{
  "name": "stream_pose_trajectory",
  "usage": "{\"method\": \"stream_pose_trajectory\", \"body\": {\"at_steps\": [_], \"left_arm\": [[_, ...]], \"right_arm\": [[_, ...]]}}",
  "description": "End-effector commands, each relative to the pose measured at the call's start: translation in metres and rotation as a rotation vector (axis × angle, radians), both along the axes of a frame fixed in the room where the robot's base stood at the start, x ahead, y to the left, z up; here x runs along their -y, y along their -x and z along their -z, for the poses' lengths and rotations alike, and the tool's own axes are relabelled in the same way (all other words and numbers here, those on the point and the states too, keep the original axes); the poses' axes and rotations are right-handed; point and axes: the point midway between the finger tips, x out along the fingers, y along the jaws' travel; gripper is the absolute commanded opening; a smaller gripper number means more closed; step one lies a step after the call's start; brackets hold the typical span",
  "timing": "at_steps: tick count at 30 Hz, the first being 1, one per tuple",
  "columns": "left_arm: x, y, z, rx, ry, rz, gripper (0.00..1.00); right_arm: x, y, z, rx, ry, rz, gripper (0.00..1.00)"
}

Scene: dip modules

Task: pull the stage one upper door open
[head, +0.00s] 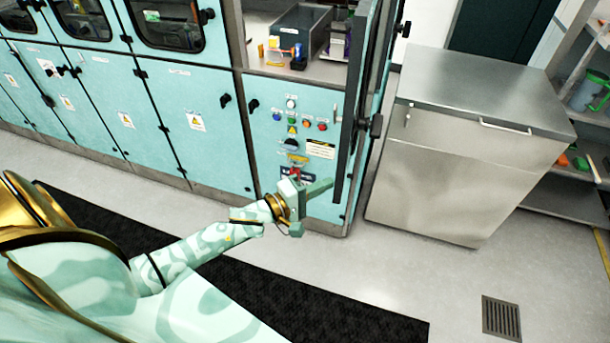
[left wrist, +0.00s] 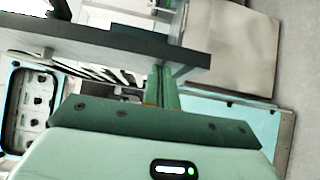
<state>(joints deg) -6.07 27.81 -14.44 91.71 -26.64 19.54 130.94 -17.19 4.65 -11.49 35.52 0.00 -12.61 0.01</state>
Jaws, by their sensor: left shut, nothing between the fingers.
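The upper door (head: 380,75) at the right end of the teal cabinet row stands swung open, seen nearly edge-on with a dark frame. Its opening shows a bay with a grey bin (head: 300,32) inside. My left gripper (head: 322,187) is shut and empty, low in front of the control panel, close to the lower end of the door's dark edge. In the left wrist view the shut fingers (left wrist: 163,88) point at a dark grey bar (left wrist: 110,42), which looks like the door's edge. I cannot tell whether they touch. My right gripper is out of view.
Below the bay is a panel with coloured buttons (head: 291,121). A steel cabinet (head: 470,150) stands to the right of the door, with a narrow strip of floor between. Shelves (head: 585,150) stand far right. A dark mat (head: 300,305) lies on the open floor.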

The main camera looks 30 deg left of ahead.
Motion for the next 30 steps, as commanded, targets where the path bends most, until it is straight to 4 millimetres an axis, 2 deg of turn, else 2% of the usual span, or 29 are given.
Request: {"method": "stream_pose_trajectory", "body": {"at_steps": [1,6,11,16,25,30], "left_arm": [[0.017,-0.003,-0.008,0.000,0.012,-0.020,0.00],[0.062,-0.018,-0.005,-0.005,0.006,-0.045,0.00],[0.086,-0.025,-0.003,-0.006,0.001,-0.042,0.00],[0.092,-0.027,-0.003,-0.006,-0.001,-0.041,0.00],[0.091,-0.027,-0.003,-0.006,-0.001,-0.040,0.00],[0.087,-0.024,-0.004,-0.007,-0.001,-0.040,0.00]], "right_arm": [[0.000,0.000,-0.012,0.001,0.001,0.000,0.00],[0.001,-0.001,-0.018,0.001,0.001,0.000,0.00],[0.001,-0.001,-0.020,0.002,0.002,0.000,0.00],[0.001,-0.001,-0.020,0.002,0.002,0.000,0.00],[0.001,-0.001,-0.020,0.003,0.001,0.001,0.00],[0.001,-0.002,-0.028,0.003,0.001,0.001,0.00]]}}
